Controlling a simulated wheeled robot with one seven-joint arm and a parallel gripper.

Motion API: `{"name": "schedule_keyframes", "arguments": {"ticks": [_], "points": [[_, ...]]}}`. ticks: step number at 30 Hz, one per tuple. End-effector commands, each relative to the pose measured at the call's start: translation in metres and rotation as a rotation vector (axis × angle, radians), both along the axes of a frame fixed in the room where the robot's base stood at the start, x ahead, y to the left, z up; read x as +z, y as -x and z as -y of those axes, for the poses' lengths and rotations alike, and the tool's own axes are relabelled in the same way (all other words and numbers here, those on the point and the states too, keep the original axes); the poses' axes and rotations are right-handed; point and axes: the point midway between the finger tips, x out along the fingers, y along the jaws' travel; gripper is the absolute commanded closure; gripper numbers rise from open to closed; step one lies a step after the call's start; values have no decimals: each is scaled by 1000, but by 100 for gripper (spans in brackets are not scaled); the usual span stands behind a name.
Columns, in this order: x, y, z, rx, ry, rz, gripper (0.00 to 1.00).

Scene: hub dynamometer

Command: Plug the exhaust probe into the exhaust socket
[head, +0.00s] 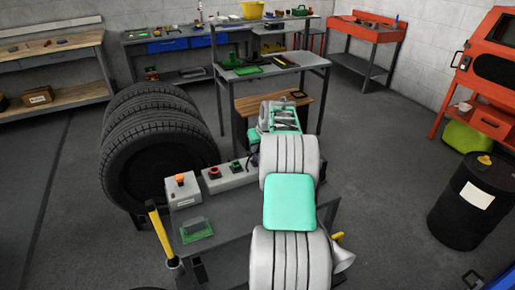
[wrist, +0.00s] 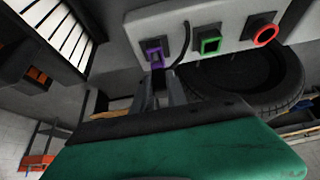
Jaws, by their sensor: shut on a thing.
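In the wrist view my gripper (wrist: 166,84) is shut at the front of the grey panel (wrist: 220,22), its fingers pointing at the purple square socket (wrist: 154,52). It holds what looks like the exhaust probe; the fingers hide most of it, and a dark cable (wrist: 181,48) curves up from there. The grip is very close to the purple socket; I cannot tell whether the probe tip is inside it. A green square socket (wrist: 209,41) and a red round one (wrist: 264,34) sit beside it. In the head view my arm hides the gripper, and nothing there names the exhaust socket.
The sockets' panel (head: 236,178) stands at the back of a grey bench (head: 222,240). A control box with an orange button (head: 182,190), a green tray (head: 196,230) and a yellow-handled tool (head: 160,237) are to the left. Stacked tyres (head: 150,150) stand behind.

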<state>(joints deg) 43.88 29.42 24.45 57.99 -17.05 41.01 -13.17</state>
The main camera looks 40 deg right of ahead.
Motion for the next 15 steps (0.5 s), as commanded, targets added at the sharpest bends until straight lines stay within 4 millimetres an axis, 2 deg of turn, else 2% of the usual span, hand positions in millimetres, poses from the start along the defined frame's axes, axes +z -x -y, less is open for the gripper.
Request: {"name": "schedule_keyframes", "arguments": {"ticks": [15], "points": [[33,0,0,0,0,1,100]]}}
